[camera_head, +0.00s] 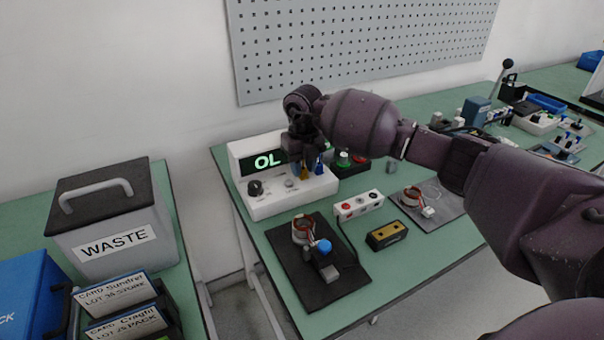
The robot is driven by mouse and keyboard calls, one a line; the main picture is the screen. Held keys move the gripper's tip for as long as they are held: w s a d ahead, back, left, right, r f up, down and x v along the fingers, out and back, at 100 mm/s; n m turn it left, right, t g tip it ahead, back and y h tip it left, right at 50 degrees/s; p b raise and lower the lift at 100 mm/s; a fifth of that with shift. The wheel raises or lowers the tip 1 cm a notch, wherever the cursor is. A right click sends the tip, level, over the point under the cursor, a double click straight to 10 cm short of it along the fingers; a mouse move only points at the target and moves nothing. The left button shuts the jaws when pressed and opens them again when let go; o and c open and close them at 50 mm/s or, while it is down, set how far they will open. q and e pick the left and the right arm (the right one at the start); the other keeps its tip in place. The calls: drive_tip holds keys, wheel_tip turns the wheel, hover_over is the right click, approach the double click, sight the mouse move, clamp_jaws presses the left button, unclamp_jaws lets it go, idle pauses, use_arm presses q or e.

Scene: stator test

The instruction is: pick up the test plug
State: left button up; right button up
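My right gripper (309,158) points down in front of the white tester (285,203), whose display reads "OL". A small yellow piece (303,171) and a small blue piece (320,167) show at its lower end. I cannot tell whether they are fingertips or plugs, nor whether the gripper is shut on anything. The test plug cannot be singled out with certainty. A white socket block (358,205) with a dark cable lies in front of the tester. My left gripper is not in view.
A stator (303,230) sits on a black plate (312,292) with a blue knob (323,246). Another stator (412,196) lies on a grey plate (447,205). A yellow-and-black block (387,236) stands between them. A waste bin (110,215) stands left, across a gap.

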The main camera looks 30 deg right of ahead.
sight(303, 167)
drive_tip(key=shift+f, duration=0.6)
drive_tip(key=shift+c, duration=0.2)
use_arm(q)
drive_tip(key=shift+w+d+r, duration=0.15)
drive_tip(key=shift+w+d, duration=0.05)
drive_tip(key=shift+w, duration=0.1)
use_arm(e)
clamp_jaws()
drive_tip(key=shift+r, duration=0.15)
use_arm(q)
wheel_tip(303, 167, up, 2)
drive_tip(key=p, duration=0.2)
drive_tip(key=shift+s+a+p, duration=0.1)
drive_tip(key=shift+p, duration=0.2)
use_arm(e)
wheel_tip(303, 167, up, 20)
